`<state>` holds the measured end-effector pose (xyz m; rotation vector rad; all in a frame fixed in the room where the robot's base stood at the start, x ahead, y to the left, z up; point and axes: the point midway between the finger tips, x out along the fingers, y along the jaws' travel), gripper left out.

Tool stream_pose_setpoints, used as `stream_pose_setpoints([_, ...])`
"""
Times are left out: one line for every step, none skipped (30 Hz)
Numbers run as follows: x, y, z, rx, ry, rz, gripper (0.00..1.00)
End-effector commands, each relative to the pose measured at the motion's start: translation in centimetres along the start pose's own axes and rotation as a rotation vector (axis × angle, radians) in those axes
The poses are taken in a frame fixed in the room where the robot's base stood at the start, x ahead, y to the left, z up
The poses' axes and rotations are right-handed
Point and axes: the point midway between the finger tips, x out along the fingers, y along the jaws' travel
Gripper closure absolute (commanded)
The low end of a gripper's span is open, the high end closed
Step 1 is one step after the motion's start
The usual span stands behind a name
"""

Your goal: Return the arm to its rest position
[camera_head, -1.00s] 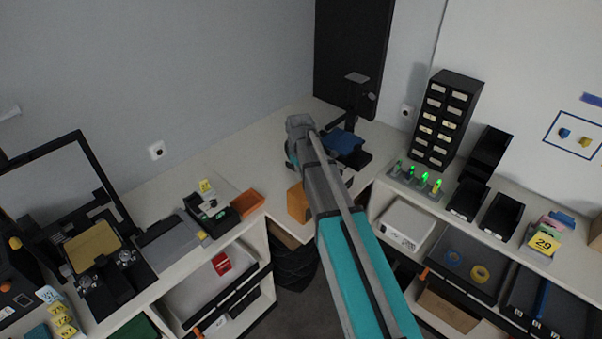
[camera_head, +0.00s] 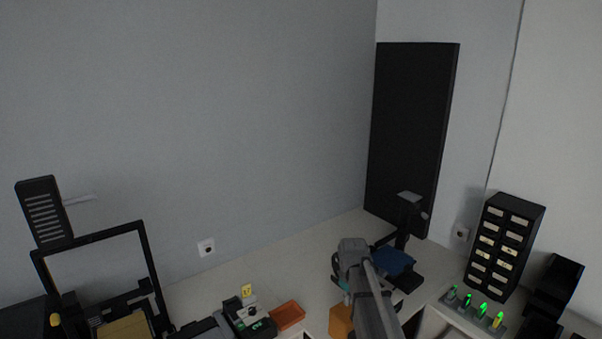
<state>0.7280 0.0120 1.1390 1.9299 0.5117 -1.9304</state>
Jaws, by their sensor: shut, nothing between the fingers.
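My arm (camera_head: 372,300) rises from the bottom edge, right of centre in the head view, and reaches over the corner of the white worktop. A grey joint tops it, with a bit of teal link showing behind its left side. My gripper's fingers do not show; they are hidden behind the arm or out of frame.
A blue item on a black stand (camera_head: 393,262) is close to the right of my arm. An orange tray (camera_head: 287,315) and an orange-brown box (camera_head: 341,322) lie to its left. A black drawer cabinet (camera_head: 504,247) and green-lit indicators (camera_head: 482,308) stand right.

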Motion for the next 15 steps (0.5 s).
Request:
stream_pose_setpoints([1.3, -0.8, 1.6, 0.026, 0.000, 0.000, 1.00])
stream_pose_setpoints([1.8, -1.1, 2.3, 0.046, 0.000, 0.000, 1.00])
stream_pose_setpoints([2.4, -1.6, 3.3, 0.074, 0.000, 0.000, 1.00])
stream_pose_setpoints([3.0, -2.0, 4.1, 0.096, 0.000, 0.000, 1.00])
stream_pose_setpoints([3.5, -2.4, 4.9, 0.121, 0.000, 0.000, 1.00])
stream_pose_setpoints([4.2, -2.9, 6.1, 0.154, 0.000, 0.000, 1.00])
stream_pose_setpoints([4.8, -3.3, 6.9, 0.180, -0.001, 0.000, 1.00])
stream_pose_setpoints([5.3, -3.8, 7.8, 0.205, -0.001, 0.000, 1.00])
stream_pose_setpoints([6.0, -4.3, 9.0, 0.240, -0.001, 0.000, 1.00])
stream_pose_setpoints([6.5, -4.7, 9.8, 0.266, -0.001, 0.000, 1.00])
stream_pose_setpoints([7.0, -5.1, 10.6, 0.292, -0.001, 0.001, 1.00])
stream_pose_setpoints([7.7, -5.6, 11.7, 0.325, -0.001, 0.001, 1.00])
stream_pose_setpoints([8.1, -6.0, 12.4, 0.349, -0.001, 0.001, 1.00])
stream_pose_setpoints([8.5, -6.4, 13.2, 0.372, -0.001, 0.001, 1.00])
stream_pose_setpoints([9.0, -6.8, 14.0, 0.400, -0.001, 0.001, 1.00])
